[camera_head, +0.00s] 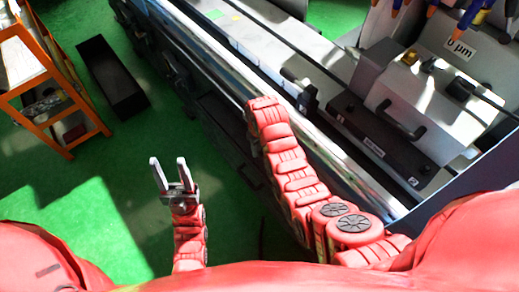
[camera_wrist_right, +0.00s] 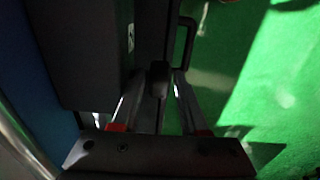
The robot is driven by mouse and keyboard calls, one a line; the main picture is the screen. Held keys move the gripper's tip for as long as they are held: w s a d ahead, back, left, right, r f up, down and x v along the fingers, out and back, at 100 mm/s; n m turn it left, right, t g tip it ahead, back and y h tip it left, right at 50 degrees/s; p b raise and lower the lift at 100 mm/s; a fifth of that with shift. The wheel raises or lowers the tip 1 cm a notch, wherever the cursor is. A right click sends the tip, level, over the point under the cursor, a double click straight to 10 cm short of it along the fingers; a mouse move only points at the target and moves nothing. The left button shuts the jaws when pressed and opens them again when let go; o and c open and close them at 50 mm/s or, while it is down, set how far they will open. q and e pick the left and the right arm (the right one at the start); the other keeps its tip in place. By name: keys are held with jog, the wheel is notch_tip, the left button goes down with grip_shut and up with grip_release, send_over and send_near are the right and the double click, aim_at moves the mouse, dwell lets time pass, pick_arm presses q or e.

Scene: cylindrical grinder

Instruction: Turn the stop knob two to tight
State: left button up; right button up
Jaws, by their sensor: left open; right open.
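In the right wrist view my right gripper (camera_wrist_right: 158,76) is open. A small dark knob-like part (camera_wrist_right: 158,84) stands between its two fingers. It may be stop knob two, but no label on it can be read. The view is too dark to tell whether a finger touches it. In the head view my right arm reaches up to the machine's long front rail, and its gripper is hidden there. My left gripper (camera_head: 167,175) is open and empty over the green floor, away from the machine.
The grey grinder (camera_head: 340,160) with its long rail fills the right of the head view. A dark handle (camera_wrist_right: 186,40) shows beside the gripper in the wrist view. An orange shelf rack (camera_head: 50,50) and a black bin (camera_head: 112,78) stand at left on green floor.

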jog(key=shift+f, duration=0.5)
grip_shut()
jog(key=shift+f, duration=0.1)
jog(key=shift+s+d+f+t+y+b, duration=0.1)
jog(key=shift+s+f+t+y+b, duration=0.1)
jog(key=shift+t+y+b, duration=0.45)
jog(key=t+b, duration=0.1)
jog(key=b, duration=0.1)
jog(key=t+y+b, duration=0.1)
jog(key=b, duration=0.2)
jog(key=t+y+b, duration=0.1)
jog(key=b, duration=0.1)
jog(key=shift+s+d+f+t+b, duration=0.1)
jog(key=shift+s+f+t+b, duration=0.05)
jog(key=shift+f+t+b, duration=0.15)
jog(key=shift+r+t+y+b, duration=0.2)
jog(key=shift+t+y+b, duration=0.2)
jog(key=shift+b, duration=0.25)
